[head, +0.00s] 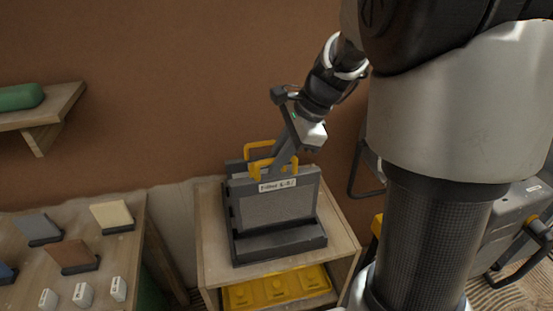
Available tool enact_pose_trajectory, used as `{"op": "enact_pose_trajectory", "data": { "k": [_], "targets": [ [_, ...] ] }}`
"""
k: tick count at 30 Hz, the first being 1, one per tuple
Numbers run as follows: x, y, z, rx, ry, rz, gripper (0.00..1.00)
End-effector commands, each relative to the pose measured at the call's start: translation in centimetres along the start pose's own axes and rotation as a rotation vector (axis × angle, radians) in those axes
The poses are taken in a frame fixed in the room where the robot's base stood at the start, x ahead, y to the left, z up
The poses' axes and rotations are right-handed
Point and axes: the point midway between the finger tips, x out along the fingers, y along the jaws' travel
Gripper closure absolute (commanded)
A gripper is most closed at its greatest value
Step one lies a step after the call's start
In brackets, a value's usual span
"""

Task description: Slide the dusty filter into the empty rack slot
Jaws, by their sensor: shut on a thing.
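A grey framed filter (276,205) with a small white label and a yellow handle (262,166) stands upright in the dark rack (265,247). My gripper (281,163) reaches down from the upper right and is shut at the filter's yellow handle. A second yellow handle (262,146) and a dark panel (237,168) show just behind. The fingertips are small and partly hidden. I cannot tell how deep the filter sits, and the slots behind it are hidden.
The rack stands on a wooden cabinet (209,263) with a yellow case (275,288) on its lower shelf. A table with sample tiles (112,215) is at left. A wall shelf holds a green roll (20,97). Dark equipment (515,207) stands at right, behind my arm.

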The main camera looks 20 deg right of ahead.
Motion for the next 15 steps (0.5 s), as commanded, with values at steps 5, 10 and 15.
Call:
{"op": "enact_pose_trajectory", "data": {
  "k": [5,10,15],
  "targets": [
    [1.2,0.2,-0.5,0.001,0.0,0.0,1.0],
    [2.1,0.5,-0.9,0.001,0.0,0.0,1.0],
    [3.0,0.7,-1.3,0.002,0.0,-0.001,1.0]
  ]
}}
